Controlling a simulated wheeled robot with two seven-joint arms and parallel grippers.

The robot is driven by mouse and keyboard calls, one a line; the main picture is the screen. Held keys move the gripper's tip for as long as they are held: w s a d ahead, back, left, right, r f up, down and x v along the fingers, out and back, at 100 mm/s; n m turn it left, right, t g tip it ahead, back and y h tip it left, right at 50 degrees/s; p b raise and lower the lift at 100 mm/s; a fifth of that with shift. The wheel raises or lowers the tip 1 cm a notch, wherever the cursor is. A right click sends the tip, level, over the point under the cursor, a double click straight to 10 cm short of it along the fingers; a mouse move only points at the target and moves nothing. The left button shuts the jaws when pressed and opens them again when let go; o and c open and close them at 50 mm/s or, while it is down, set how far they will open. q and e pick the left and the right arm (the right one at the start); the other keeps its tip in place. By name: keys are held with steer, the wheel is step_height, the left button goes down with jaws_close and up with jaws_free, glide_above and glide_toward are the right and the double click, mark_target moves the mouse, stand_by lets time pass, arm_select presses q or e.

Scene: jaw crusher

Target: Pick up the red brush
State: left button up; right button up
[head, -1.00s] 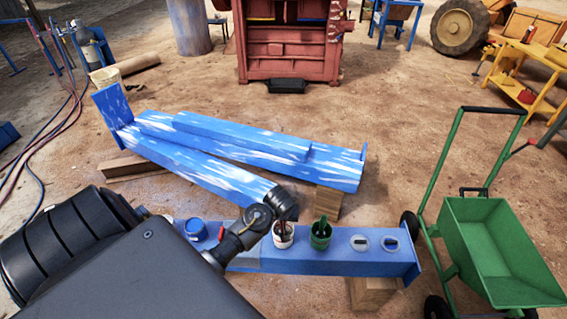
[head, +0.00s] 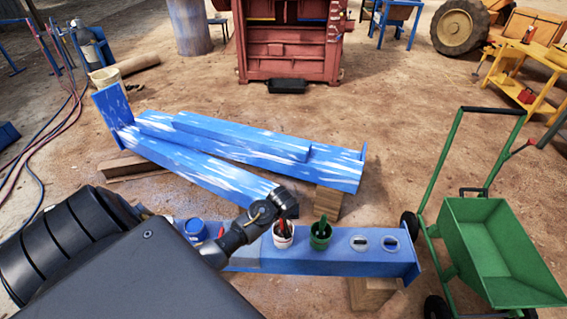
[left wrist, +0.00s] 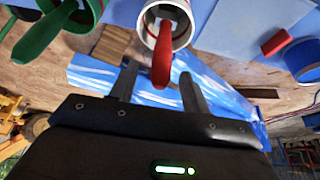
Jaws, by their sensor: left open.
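The red brush (head: 282,226) stands handle up in a white cup (head: 283,241) on the blue beam. In the left wrist view the red brush handle (left wrist: 162,62) leans out of the white cup (left wrist: 172,36) and points toward my gripper. My left gripper (left wrist: 158,73) is open, with one finger on each side of the handle in that view. I cannot tell whether either finger touches it. In the head view my left gripper (head: 289,209) is just above the cup and hides part of the brush. My right gripper is not in view.
A green cup with a green-handled brush (head: 321,231) stands close to the right. Two round items (head: 374,243) lie farther right on the beam (head: 335,262). A blue can (head: 194,230) stands left. A green wheelbarrow (head: 490,240) is at the right.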

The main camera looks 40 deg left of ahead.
mark_target(283, 228)
arm_select(q)
steer(key=shift+x, duration=1.95)
jaws_close()
